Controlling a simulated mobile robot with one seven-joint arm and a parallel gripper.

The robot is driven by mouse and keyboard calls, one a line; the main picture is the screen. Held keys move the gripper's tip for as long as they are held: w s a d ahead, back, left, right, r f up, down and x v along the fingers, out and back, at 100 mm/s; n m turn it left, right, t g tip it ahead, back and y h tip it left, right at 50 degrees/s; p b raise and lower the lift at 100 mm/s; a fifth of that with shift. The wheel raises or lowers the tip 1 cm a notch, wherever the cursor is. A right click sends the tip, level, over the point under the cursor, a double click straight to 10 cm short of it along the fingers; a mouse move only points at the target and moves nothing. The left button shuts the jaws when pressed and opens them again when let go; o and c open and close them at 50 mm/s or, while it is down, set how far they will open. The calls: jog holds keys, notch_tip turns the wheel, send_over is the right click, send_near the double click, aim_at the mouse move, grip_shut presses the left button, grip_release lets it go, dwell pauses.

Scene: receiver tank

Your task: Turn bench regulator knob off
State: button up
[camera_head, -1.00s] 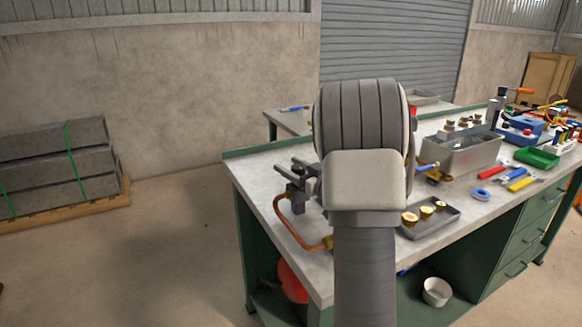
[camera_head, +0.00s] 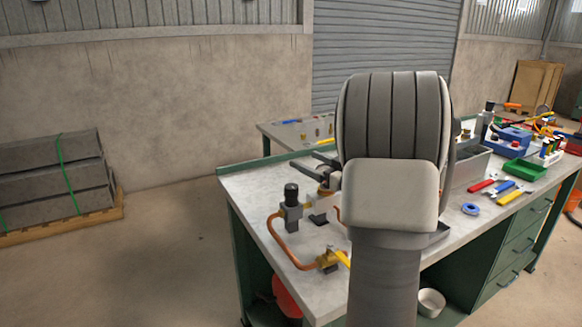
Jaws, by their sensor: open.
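The bench regulator stands upright near the left end of the green-edged workbench (camera_head: 245,180). It has a black knob (camera_head: 291,193) on top of a grey body (camera_head: 290,213). My gripper (camera_head: 316,168) is open, with its dark fingers pointing left. In the picture it shows above and to the right of the knob, apart from it, with nothing seen between the fingers. My arm covers much of the bench to the right and hides part of my gripper.
A copper pipe (camera_head: 278,238) runs from the regulator to a brass valve (camera_head: 328,259) with a yellow handle. A red tank (camera_head: 287,297) sits below the bench. Tools and a green tray (camera_head: 525,170) lie at the right.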

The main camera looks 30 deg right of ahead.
jog(key=s+d+r, duration=0.1)
jog(key=s+d, duration=0.1)
jog(key=s+r, duration=0.1)
jog(key=s, duration=0.1)
jog(key=shift+d+r+p, duration=0.35)
jog(key=shift+d+p, duration=0.05)
jog(key=shift+w+a, duration=0.1)
jog(key=shift+w, duration=0.05)
